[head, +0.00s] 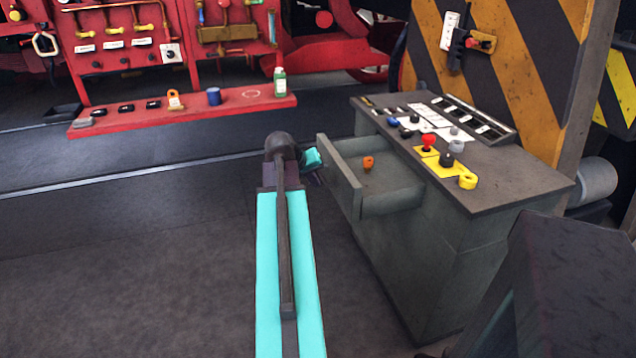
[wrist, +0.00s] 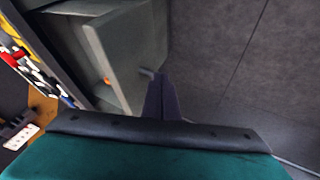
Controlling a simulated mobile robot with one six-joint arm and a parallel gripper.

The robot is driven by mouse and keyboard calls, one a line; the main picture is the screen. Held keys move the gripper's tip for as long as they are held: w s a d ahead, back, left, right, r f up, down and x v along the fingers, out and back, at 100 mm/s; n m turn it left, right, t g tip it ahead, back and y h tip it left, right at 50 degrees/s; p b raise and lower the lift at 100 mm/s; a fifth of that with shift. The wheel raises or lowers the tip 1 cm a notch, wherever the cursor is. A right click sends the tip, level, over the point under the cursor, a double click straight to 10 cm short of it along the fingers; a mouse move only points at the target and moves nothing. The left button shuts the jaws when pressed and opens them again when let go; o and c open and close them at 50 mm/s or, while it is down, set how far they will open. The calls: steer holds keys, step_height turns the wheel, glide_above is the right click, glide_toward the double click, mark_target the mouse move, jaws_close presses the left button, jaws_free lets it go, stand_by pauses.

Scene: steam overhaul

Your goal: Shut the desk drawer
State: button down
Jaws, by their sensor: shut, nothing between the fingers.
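The desk drawer (head: 340,176) is pulled out from the left side of the grey desk (head: 412,245). An orange object (head: 368,162) lies inside it. The drawer front also shows in the wrist view (wrist: 112,55), with a small handle on its outer face. My gripper (head: 318,180) is just left of the drawer front, on its outer side, and partly hidden behind my arm. In the wrist view my gripper's fingers (wrist: 160,97) are together and empty, close to the handle. I cannot tell whether they touch it.
The desk top carries a red-knobbed lever (head: 428,142), a yellow ring (head: 467,181), papers and several small items. A red shelf (head: 190,115) with a green bottle (head: 280,84) stands at the back left. The floor left of the desk is clear.

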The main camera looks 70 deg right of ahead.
glide_toward(339, 192)
step_height(339, 192, down, 4)
steer(key=w, duration=0.3)
steer(key=shift+s+d+p, duration=0.4)
steer(key=shift+s+d, duration=0.3)
steer(key=shift+s, duration=0.15)
steer(key=shift+s+d+p, duration=0.4)
steer(key=shift+s+d, duration=0.3)
steer(key=shift+s, duration=0.15)
steer(key=shift+d, duration=0.1)
